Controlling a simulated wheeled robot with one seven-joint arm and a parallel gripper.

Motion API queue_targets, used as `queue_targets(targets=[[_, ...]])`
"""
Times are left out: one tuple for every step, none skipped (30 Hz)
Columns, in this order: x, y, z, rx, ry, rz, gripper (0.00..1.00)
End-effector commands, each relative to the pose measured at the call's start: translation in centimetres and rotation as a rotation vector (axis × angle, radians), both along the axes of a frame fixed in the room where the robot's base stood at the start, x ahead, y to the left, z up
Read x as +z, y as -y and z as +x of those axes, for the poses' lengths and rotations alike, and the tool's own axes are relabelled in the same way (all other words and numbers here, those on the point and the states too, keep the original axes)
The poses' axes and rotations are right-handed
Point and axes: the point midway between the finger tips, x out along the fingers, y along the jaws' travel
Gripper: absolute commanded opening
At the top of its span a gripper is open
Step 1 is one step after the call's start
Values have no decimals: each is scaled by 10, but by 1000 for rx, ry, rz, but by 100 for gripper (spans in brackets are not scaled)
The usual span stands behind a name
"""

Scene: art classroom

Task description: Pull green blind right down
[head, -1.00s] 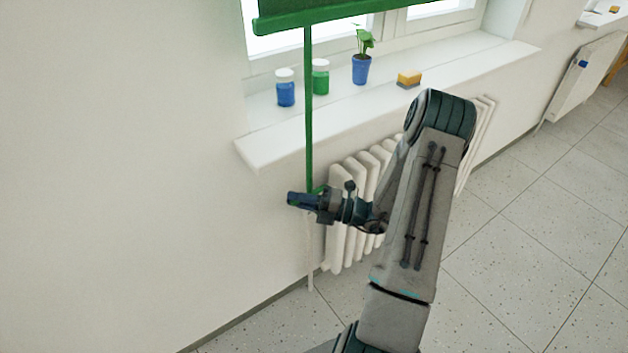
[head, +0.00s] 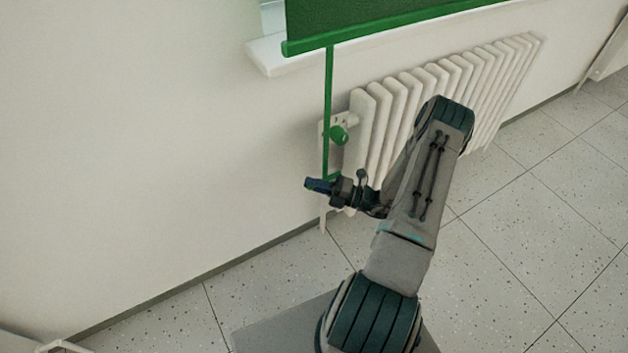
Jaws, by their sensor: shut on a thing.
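The green blind (head: 360,18) hangs at the top of the head view. Its bottom bar (head: 330,38) is level with the front of the white sill (head: 268,55) or just below it, and the fabric hides most of the sill and window. A thin green pull strip (head: 328,110) hangs from the bar near its left end. My gripper (head: 318,185) is shut on the lower end of this strip, beside the radiator's left end and above the floor. The fingertips are small, so the exact grip is hard to see.
A white ribbed radiator (head: 440,90) stands under the sill, close to my arm, with a green valve knob (head: 340,135) beside the strip. The wall to the left is bare. The tiled floor (head: 540,210) at right is clear.

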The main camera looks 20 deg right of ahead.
Motion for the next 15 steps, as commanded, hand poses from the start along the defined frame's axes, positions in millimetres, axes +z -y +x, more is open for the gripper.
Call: queue_targets(targets=[[-4,0,0,0,-3,0,0],[-5,0,-1,0,-3,-1,0],[-6,0,-1,0,-3,-1,0],[-6,0,-1,0,-4,-2,0],[-6,0,-1,0,-4,-2,0],[-7,0,-1,0,-5,-2,0],[-7,0,-1,0,-6,-3,0],[-7,0,-1,-1,-7,-4,0],[-7,0,-1,-1,-8,-4,0],[-8,0,-1,-1,-8,-4,0],[-8,0,-1,-1,-9,-4,0],[-8,0,-1,-2,-10,-4,0],[-8,0,-1,-2,-10,-4,0],[-9,0,-1,-2,-10,-4,23],[-9,0,-1,-2,-10,-4,23]])
